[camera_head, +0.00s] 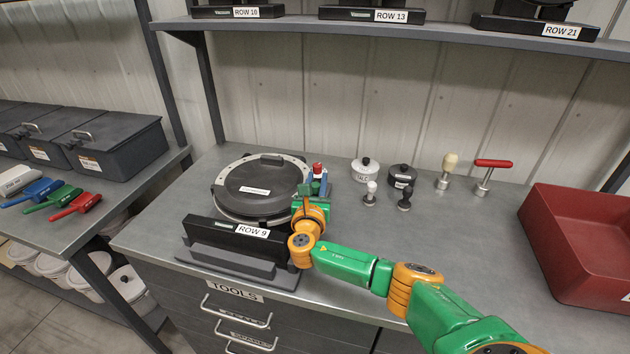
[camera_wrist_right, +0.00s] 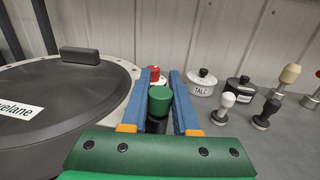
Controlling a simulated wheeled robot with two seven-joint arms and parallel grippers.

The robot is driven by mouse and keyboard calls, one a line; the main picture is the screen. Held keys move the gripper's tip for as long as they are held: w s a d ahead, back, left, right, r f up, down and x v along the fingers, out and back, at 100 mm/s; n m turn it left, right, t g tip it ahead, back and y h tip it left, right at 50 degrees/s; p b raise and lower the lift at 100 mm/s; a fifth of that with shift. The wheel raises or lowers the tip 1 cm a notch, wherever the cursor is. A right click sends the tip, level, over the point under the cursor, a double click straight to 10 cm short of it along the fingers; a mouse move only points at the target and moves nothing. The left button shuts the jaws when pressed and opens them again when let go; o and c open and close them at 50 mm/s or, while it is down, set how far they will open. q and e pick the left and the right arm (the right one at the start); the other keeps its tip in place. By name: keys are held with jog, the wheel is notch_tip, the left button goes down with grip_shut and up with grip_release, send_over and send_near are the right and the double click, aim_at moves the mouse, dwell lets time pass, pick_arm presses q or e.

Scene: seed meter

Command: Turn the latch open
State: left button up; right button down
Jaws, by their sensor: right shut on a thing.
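The seed meter (camera_head: 258,187) is a round black lidded unit with a pale rim, standing behind the ROW 9 plate (camera_head: 225,240). My right gripper (camera_head: 317,186) is at the meter's right edge. In the wrist view its two blue fingers (camera_wrist_right: 159,112) are shut around a green-topped dark knob (camera_wrist_right: 160,98). A red-capped piece (camera_wrist_right: 155,73) shows just beyond the knob, near the fingertips; it also shows in the head view (camera_head: 317,168). The knob's base and the latch's joint are hidden by the gripper. My left gripper is out of view.
Talc (camera_head: 365,171) and dark (camera_head: 402,176) lidded pots, small knobbed tools and a red-handled tool (camera_head: 492,164) stand right of the meter. A red bin (camera_head: 580,240) is at the far right. A shelf (camera_head: 400,30) runs above. Bench space in front of the bin is clear.

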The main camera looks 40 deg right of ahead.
aim_at(317, 191)
jog(key=c, duration=0.9)
grip_release()
jog(key=shift+d, duration=0.1)
jog(key=shift+o, duration=1.1)
jog(key=shift+s+d, duration=0.1)
jog(key=shift+d, duration=0.05)
jog(key=shift+s+a, duration=0.2)
jog(key=shift+a, duration=0.15)
jog(key=v, duration=0.6)
jog(key=shift+s, duration=0.25)
jog(key=shift+a, duration=0.1)
